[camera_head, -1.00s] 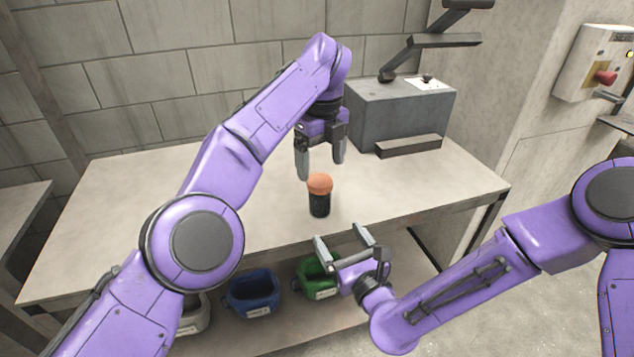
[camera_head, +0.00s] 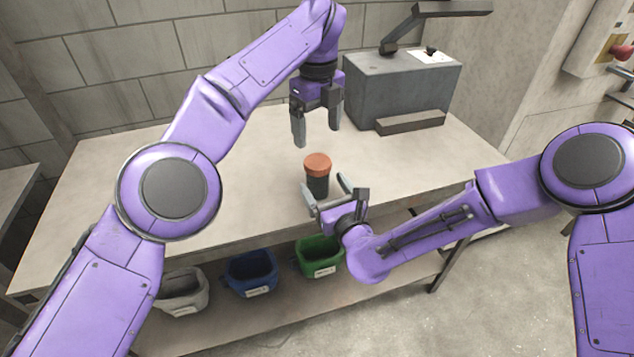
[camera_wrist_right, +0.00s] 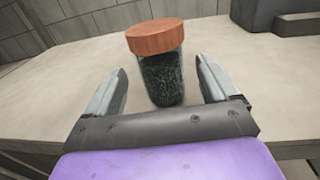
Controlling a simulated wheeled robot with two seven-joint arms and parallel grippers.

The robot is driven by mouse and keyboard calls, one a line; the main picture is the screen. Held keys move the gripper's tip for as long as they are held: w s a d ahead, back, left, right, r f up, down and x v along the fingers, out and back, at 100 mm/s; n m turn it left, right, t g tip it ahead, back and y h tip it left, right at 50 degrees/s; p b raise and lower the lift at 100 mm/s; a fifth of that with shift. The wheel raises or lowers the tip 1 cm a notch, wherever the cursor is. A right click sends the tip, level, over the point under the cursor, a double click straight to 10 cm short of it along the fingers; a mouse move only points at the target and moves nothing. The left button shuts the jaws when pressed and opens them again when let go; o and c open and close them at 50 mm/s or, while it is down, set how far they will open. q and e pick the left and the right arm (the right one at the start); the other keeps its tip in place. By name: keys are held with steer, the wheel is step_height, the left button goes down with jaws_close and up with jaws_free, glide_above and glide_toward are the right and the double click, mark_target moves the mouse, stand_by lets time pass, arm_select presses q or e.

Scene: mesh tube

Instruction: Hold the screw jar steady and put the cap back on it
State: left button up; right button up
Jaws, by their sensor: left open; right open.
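The screw jar (camera_head: 318,186) stands upright on the table, a dark jar with an orange-brown cap (camera_head: 317,163) sitting on its top. I cannot tell whether the cap is screwed down. In the right wrist view the jar (camera_wrist_right: 162,78) stands just beyond and between the finger lines, under the cap (camera_wrist_right: 155,37). My left gripper (camera_head: 316,132) is open and empty, pointing down above and slightly behind the jar. My right gripper (camera_head: 325,193) is open at the table's front edge, its fingers reaching toward the jar's lower part; the right wrist view also shows it (camera_wrist_right: 162,88) open.
A grey box machine (camera_head: 400,90) with an arm on top stands at the back right of the table (camera_head: 240,165). White (camera_head: 181,292), blue (camera_head: 250,273) and green (camera_head: 318,256) bins sit on the shelf below. The tabletop left of the jar is clear.

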mark_target(318, 161)
steer(key=x, duration=0.4)
steer(key=shift+w, duration=0.2)
jaws_close()
arm_select(q)
steer(key=n, duration=0.4)
steer(key=shift+f, duration=0.1)
step_height(318, 161, down, 8)
steer(key=shift+r, duration=0.1)
stand_by(0.4)
